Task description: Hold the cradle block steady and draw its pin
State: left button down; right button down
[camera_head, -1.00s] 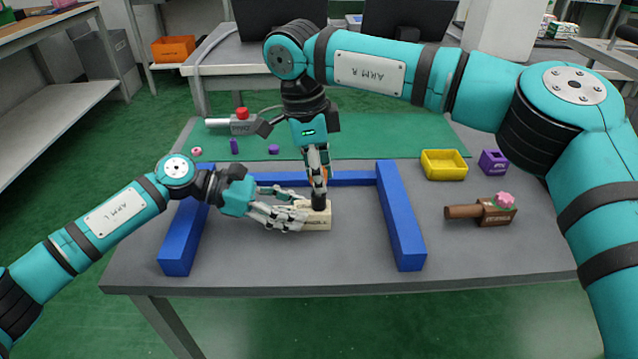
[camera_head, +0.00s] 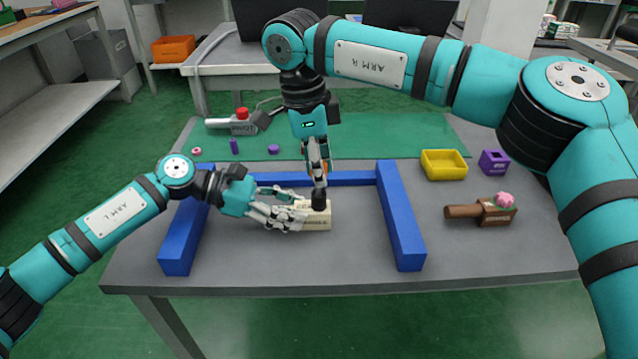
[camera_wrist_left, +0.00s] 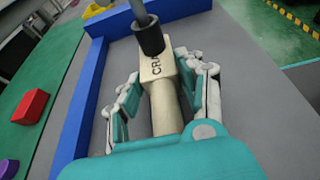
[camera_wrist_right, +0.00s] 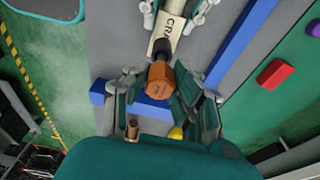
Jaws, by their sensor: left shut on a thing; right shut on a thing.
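The cradle block (camera_head: 317,219) is a pale wooden block lettered "CRA..." on the grey table inside a blue frame. My left gripper (camera_head: 296,213) is shut on its round wooden handle (camera_wrist_left: 165,110), from the left. A black collar (camera_head: 318,198) stands upright on the block; it also shows in the left wrist view (camera_wrist_left: 149,38), with a grey shaft (camera_wrist_left: 138,10) above it. My right gripper (camera_head: 318,178), pointing down from above, is shut on the pin's orange hexagonal head (camera_wrist_right: 159,79). The pin's lower end is hidden.
Blue bars (camera_head: 402,220) flank the block left, right and behind. A yellow bin (camera_head: 444,165), a purple holder (camera_head: 494,162) and a brown handled block (camera_head: 495,213) stand at right. A device with a red button (camera_head: 241,115) and small purple pieces lie on the green mat (camera_head: 370,138).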

jog(key=shift+r, duration=1.7)
jog(key=shift+r, duration=1)
pick_arm(q)
jog(key=c, duration=0.7)
grip_release()
jog(key=v, duration=1.1)
jog(key=shift+a+r, duration=0.1)
jog(key=shift+a, duration=0.4)
